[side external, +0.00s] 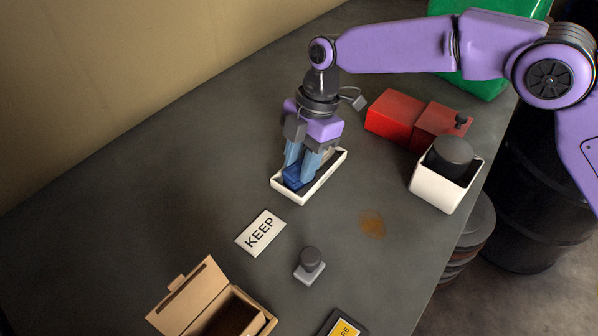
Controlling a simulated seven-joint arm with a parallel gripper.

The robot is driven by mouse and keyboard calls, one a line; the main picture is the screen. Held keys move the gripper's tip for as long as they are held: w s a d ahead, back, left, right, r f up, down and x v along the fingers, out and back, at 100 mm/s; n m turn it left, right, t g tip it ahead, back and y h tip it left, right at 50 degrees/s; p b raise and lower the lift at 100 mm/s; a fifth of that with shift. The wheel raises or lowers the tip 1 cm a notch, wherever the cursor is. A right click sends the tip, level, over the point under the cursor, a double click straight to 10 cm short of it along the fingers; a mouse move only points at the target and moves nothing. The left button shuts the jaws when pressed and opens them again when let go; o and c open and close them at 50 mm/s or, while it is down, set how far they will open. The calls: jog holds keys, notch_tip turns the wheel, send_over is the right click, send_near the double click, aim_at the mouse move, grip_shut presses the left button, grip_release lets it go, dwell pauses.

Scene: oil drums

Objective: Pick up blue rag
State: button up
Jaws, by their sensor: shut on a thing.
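The blue rag (292,178) is a small dark blue bundle in a shallow white tray (289,196). My gripper (303,172) points down over the tray, with its light blue fingers reaching into it. The fingers are shut on the blue rag, which shows at the fingertips. The rag is still within the tray's walls; whether it touches the tray floor I cannot tell. The fingers hide part of the rag and the tray's middle.
A KEEP card (261,232) lies in front of the tray. Nearby are a grey knobbed block (310,268), an open cardboard box (200,297), a red box (394,117), a white container (437,189) with a black cylinder, and a brown stain (373,224). The table's left is clear.

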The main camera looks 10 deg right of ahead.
jog(key=shift+r, duration=0.1)
jog(key=shift+r, duration=0.55)
jog(key=s+d+r, duration=0.9)
jog(key=d+r, duration=0.1)
jog(key=r, duration=0.1)
jog(key=shift+s+d+r, duration=0.2)
jog(key=shift+r, duration=0.15)
